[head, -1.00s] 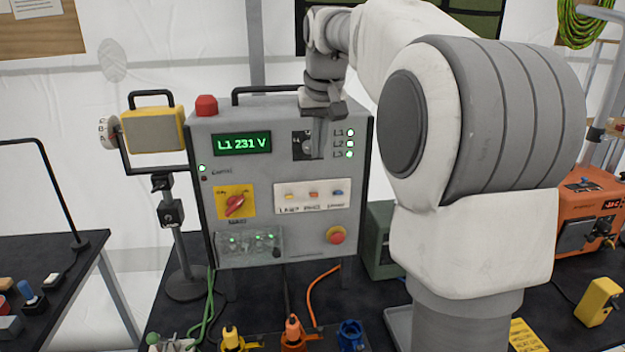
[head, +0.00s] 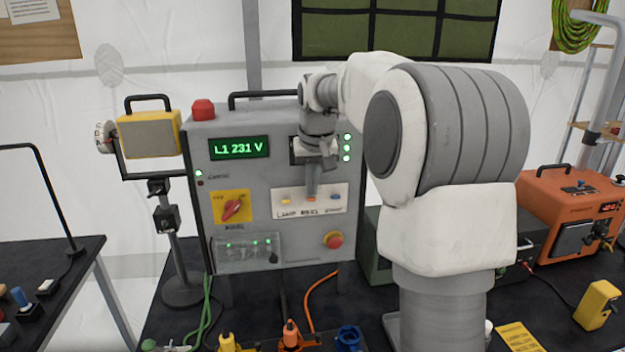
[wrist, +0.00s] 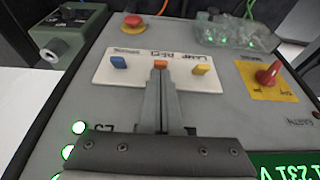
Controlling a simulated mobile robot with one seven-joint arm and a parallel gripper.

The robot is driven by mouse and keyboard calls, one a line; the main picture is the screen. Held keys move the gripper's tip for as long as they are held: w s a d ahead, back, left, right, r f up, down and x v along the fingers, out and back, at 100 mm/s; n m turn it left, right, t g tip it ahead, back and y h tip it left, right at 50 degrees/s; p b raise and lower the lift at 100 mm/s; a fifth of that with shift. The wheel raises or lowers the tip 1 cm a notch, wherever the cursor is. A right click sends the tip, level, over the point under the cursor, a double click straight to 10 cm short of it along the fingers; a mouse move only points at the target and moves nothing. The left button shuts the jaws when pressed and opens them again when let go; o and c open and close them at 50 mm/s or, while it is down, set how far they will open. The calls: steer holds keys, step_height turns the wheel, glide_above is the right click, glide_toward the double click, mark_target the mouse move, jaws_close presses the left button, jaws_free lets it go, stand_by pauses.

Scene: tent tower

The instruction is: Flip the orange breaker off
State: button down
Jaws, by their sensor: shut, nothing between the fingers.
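The orange breaker (wrist: 160,64) is the middle of three small switches on a white plate (wrist: 108,72) on the grey panel. A blue one (wrist: 118,62) and a yellow one (wrist: 201,69) flank it. My gripper (head: 311,193) is shut and empty, pointing down along the panel front. In the wrist view my gripper's fingertips (wrist: 160,76) are right at the orange breaker and hide part of it. I cannot tell whether they touch.
The panel also carries a red rotary knob (head: 231,209), a red emergency button (head: 333,240) and a clear-covered socket box (head: 247,249). A green display (head: 239,147) reads L1 231 V. A yellow lamp (head: 150,134) stands to the left. An orange power unit (head: 565,205) sits at the right.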

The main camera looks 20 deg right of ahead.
mark_target(312, 199)
steer(key=shift+s+f+b, duration=0.15)
steer(key=shift+b, duration=0.6)
steer(key=shift+s+f+t+b, duration=0.15)
steer(key=shift+t+b, duration=0.55)
steer(key=shift+b, duration=1.05)
steer(key=shift+s, duration=0.1)
steer(key=t+b, duration=0.1)
steer(key=b, duration=0.1)
steer(key=f+t+b, duration=0.1)
steer(key=b, duration=0.2)
steer(key=s+h+b, duration=0.1)
steer(key=b, duration=0.2)
steer(key=shift+a+f+t, duration=0.15)
steer(key=shift+f+t, duration=0.1)
steer(key=shift+t, duration=0.15)
steer(key=t+b, duration=0.1)
steer(key=b, duration=0.2)
steer(key=t+b, duration=0.1)
steer(key=b, duration=0.2)
steer(key=shift+s+a+r, duration=0.1)
steer(key=shift+s+r, duration=0.05)
steer(key=shift+s, duration=0.15)
steer(key=shift+w, duration=0.1)
